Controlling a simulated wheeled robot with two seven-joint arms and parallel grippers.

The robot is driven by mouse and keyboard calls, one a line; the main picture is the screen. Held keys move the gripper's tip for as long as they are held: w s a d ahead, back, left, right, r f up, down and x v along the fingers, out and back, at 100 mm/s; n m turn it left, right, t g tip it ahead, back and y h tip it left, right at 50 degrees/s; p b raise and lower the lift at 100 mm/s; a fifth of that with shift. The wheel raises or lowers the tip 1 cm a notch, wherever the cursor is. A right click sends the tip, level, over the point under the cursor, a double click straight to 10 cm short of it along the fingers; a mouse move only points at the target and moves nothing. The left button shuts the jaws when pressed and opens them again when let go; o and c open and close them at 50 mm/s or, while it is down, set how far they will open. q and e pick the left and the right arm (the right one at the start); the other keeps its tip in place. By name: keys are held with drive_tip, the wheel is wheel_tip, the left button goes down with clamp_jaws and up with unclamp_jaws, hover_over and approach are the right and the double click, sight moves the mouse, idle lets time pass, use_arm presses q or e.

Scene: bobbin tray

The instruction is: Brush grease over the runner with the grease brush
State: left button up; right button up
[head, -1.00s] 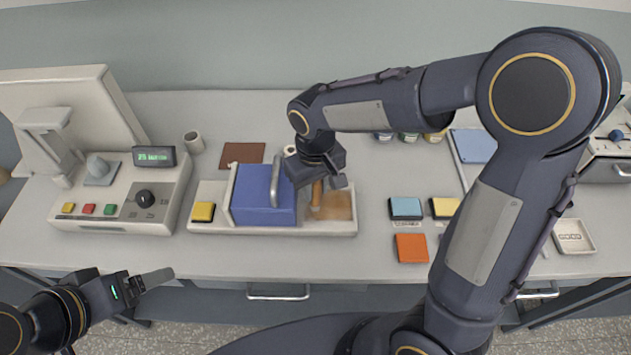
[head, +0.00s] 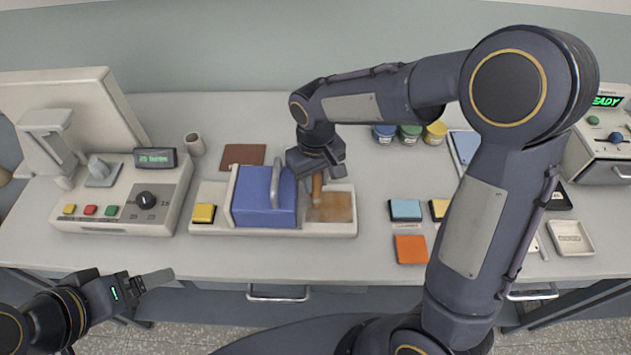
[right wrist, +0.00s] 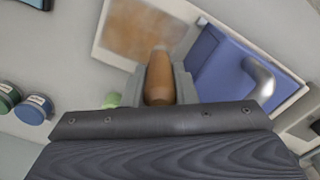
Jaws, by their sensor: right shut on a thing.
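My right gripper (head: 317,170) is shut on the grease brush (head: 317,185), which has an orange-brown handle. In the right wrist view the handle (right wrist: 160,78) sits between the jaws, pointing at the runner. The runner (head: 335,208) is the tan-brown patch at the right end of a pale long base; it also shows in the right wrist view (right wrist: 138,30), with uneven brown colour. The brush's bristle end is at or just above the patch; contact cannot be told. My left gripper (head: 150,281) hangs at the lower left, in front of the table, apart from everything; its jaw gap is unclear.
A blue block (head: 262,198) with a silver handle stands on the base, just left of the brush. A yellow block (head: 203,213) is at its left end. Blue (head: 405,209) and orange (head: 410,248) pads lie to the right. Several jars (head: 410,134) stand behind.

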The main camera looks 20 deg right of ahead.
drive_tip(key=shift+w+d, duration=0.15)
drive_tip(key=shift+w, duration=0.3)
drive_tip(key=shift+w, duration=0.1)
drive_tip(key=shift+s+a, duration=0.2)
drive_tip(key=shift+s, duration=0.4)
drive_tip(key=shift+s+a, duration=0.15)
drive_tip(key=shift+s, duration=0.55)
drive_tip(key=shift+s+a, duration=0.1)
drive_tip(key=shift+s+a+b, duration=0.15)
drive_tip(key=shift+s+b, duration=0.2)
drive_tip(key=shift+s, duration=0.4)
